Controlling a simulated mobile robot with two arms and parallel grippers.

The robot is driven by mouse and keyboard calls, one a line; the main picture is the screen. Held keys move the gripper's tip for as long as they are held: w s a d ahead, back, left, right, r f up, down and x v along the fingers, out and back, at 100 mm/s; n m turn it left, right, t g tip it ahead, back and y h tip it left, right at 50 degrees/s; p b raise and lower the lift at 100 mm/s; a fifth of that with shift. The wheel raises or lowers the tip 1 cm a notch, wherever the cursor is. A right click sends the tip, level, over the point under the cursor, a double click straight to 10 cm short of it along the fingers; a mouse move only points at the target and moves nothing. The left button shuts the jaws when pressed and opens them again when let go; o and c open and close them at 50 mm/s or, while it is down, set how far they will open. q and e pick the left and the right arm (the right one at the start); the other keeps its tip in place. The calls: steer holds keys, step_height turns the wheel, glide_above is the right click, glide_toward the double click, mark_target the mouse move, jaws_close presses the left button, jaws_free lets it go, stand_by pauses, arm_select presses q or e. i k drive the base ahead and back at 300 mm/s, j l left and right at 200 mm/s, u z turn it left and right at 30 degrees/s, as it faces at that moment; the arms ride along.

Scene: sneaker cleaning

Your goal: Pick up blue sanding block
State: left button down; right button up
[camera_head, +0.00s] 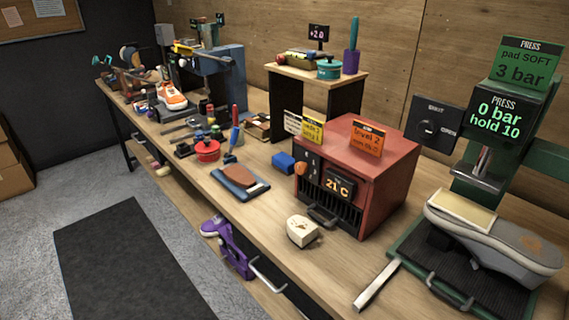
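A small blue block (284,163) lies on the wooden workbench, just left of the red oven-like box; it looks like the sanding block. It appears to lie flat, with nothing on top of it. Its right end is close to the box's front left corner; I cannot tell whether they touch. Neither of my grippers shows in the head view.
The red box (395,155) with a "21 C" display stands right of the block. A blue pad with a brown piece (239,176), a red round pot (207,150) and a cream block (302,231) lie nearby. A green press (480,175) stands at right.

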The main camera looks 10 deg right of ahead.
mark_target(283, 162)
steer(key=z, duration=0.4)
steer(key=i+j+z, duration=0.1)
steer(key=j+z, duration=1.2)
steer(key=j, duration=0.15)
